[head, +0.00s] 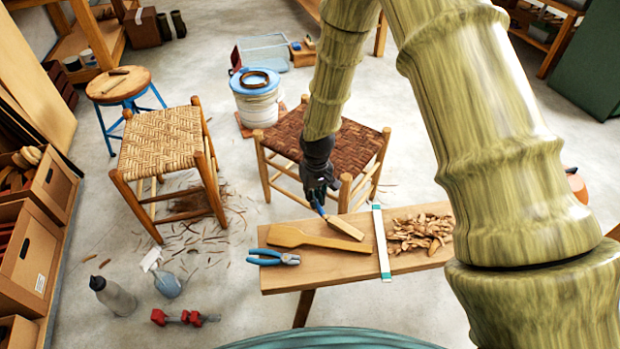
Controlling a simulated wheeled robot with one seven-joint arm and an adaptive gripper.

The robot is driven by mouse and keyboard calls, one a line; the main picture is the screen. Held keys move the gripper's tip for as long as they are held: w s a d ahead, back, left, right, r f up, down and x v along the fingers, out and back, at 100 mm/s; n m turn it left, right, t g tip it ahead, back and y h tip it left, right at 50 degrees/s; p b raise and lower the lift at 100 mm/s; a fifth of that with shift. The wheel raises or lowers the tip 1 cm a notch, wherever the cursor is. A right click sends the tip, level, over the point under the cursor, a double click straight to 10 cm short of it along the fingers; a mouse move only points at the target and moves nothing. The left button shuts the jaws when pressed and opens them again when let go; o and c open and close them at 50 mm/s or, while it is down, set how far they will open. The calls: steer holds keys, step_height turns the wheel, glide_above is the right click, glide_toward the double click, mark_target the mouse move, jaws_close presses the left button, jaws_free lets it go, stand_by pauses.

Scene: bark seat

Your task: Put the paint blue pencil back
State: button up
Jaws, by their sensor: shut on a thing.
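My gripper (319,196) is above the far edge of the wooden bench (285,278), pointing down. It is shut on a small blue piece, the blue pencil (319,209), of which only a short length shows below the fingers. The pencil's lower end is at the far left end of a small pale wooden block (345,229) on the bench. I cannot tell whether it touches the block. The upper part of the pencil is hidden by my gripper.
On the bench are a flat wooden paddle (318,240), blue-handled pliers (272,257), a pale green-edged strip (381,243) and a heap of bark shavings (421,232). A dark woven stool (330,147) stands close behind my gripper. The bench's front left is bare.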

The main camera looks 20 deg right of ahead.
mark_target(314, 219)
steer(key=shift+w+a, duration=0.1)
steer(key=shift+w, duration=0.15)
steer(key=shift+f+b, duration=0.85)
step_height(314, 219, down, 6)
steer(key=b, duration=0.5)
steer(key=shift+s+f+b, duration=0.1)
steer(key=shift+f+b, duration=0.15)
steer(key=shift+b, duration=0.1)
steer(key=shift+f, duration=0.2)
steer(key=o, duration=0.8)
steer(key=shift+s+r, duration=0.15)
steer(key=shift+r, duration=5.85)
